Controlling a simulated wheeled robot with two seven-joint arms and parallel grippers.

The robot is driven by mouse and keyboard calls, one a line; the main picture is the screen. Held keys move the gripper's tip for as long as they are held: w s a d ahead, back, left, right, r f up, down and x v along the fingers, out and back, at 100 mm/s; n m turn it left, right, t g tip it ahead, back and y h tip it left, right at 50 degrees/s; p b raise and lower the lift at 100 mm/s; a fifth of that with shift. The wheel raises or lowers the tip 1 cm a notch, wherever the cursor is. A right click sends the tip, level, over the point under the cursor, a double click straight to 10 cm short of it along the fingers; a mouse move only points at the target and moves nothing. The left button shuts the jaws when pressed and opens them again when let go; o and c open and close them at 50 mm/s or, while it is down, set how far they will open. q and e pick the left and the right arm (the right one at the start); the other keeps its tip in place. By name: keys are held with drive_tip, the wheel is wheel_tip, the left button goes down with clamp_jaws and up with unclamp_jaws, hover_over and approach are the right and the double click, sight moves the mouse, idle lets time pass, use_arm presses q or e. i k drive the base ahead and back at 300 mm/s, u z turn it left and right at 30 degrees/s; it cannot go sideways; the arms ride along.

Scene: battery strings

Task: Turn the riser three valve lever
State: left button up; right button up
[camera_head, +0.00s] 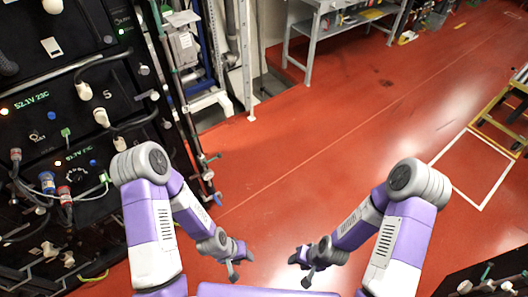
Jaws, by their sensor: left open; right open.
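Vertical pipes (178,90) run down beside the black battery rack in the left part of the head view. Small lever-like handles (212,158) stick out to the right near their lower end, and a small blue-tipped one (217,199) sits lower. I cannot tell which of these, if any, is the riser three valve lever; no riser label is readable. My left gripper (240,266) is open and empty over the red floor, below and to the right of these handles.
The black rack (110,92) with cables, plugs and green displays fills the left side. A grey metal workbench (314,30) stands at the back. A yellow-framed cart (493,108) is at the right edge. The red floor (330,150) between is clear.

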sight(219, 154)
drive_tip(key=z, duration=0.55)
drive_tip(key=i, duration=3.3)
drive_tip(key=u, duration=4.3)
